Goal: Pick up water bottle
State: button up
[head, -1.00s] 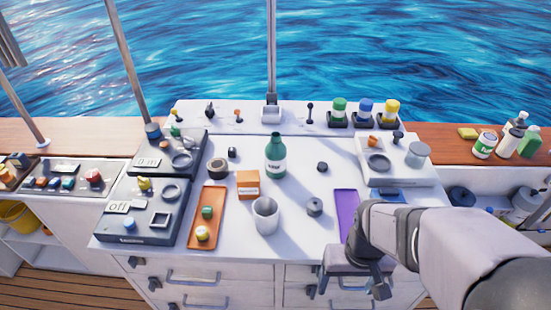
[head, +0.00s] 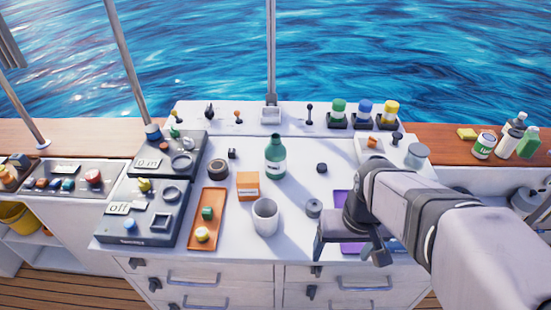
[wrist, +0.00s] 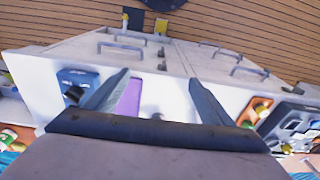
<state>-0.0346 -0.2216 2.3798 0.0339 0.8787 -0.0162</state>
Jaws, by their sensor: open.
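The water bottle is a green bottle (head: 275,160) with a white label and dark cap. It stands upright near the middle of the white counter in the head view. I cannot make it out in the wrist view. My gripper (head: 349,255) is at the counter's front right, to the right of and nearer than the bottle, clear of it. Its two fingers are spread with nothing between them, as the wrist view (wrist: 160,82) also shows.
A white cup (head: 265,217) and an orange box (head: 248,184) stand close to the bottle. A dark round knob (head: 313,207) lies between bottle and gripper. A purple tray (wrist: 130,98) lies below my gripper. An orange tray (head: 207,222) is at left.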

jog(key=w+a+t+y+p, duration=0.1)
jog(key=w+a+t+p, duration=0.3)
jog(key=w, duration=0.6)
jog(key=w+a+t+b, duration=0.15)
jog(key=w+a, duration=0.35)
jog(key=w, duration=0.6)
jog(key=t+p, duration=0.4)
jog(key=t, duration=0.3)
send_over(277, 161)
jog(key=s, duration=0.3)
jog(key=shift+s+n+g, duration=0.15)
jog(key=shift+n+g, duration=0.1)
jog(key=shift+n, duration=0.15)
notch_tip(277, 161, down, 4)
jog(key=shift+f, duration=0.35)
jog(key=shift+p+x, duration=0.3)
jog(key=shift+x, duration=0.85)
jog(key=shift+r, duration=0.1)
